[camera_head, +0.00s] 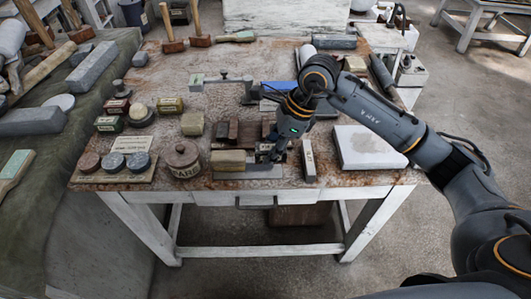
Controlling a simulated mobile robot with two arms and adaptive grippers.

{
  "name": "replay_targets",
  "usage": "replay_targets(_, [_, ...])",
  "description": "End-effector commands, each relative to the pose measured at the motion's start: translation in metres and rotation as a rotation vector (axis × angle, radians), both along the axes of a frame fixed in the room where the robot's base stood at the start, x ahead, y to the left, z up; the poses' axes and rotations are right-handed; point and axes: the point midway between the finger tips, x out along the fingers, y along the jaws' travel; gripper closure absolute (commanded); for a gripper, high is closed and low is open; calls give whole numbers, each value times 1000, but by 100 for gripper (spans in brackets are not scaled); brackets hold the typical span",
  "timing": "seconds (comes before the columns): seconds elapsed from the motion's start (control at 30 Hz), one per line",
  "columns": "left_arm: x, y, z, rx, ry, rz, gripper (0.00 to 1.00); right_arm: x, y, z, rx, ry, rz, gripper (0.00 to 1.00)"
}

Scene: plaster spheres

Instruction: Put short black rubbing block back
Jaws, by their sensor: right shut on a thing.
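My right gripper (267,154) reaches down over the front middle of the table, at the right end of a grey metal tray (262,172). It is shut on a small dark block, which looks like the short black rubbing block. The fingers hide most of it, and I cannot tell whether it touches the tray. A tan block (228,161) sits by the tray's left part, just left of the gripper. Dark reddish-brown blocks (228,131) stand behind it. My left gripper is not in view.
A long grey block with a pale label (308,161) stands close right of the gripper. A white slab (370,147) lies further right. A lidded round pot (182,160) and round discs on a board (114,168) are at left. A metal stand (224,80) rises behind.

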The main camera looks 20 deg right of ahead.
Motion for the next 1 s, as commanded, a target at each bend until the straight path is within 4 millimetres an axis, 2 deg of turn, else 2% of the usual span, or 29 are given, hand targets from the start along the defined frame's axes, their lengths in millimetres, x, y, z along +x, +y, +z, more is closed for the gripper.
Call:
replay_targets(0.1, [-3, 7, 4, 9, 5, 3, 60, 11, 4, -12, 3, 0, -1, 98])
replay_targets(0.33, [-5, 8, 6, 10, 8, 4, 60, 21, 7, -26, 2, -1, 0, 98])
replay_targets(0.53, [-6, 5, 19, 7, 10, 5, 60, 19, 7, -52, 1, 1, -1, 98])
replay_targets(0.9, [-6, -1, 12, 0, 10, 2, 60, 20, 6, -59, 1, -3, 0, 98])
replay_targets(0.93, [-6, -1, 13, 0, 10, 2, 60, 20, 6, -58, 0, -2, 0, 59])
replay_targets(1.0, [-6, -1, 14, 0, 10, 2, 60, 20, 6, -58, 1, -2, 1, 45])
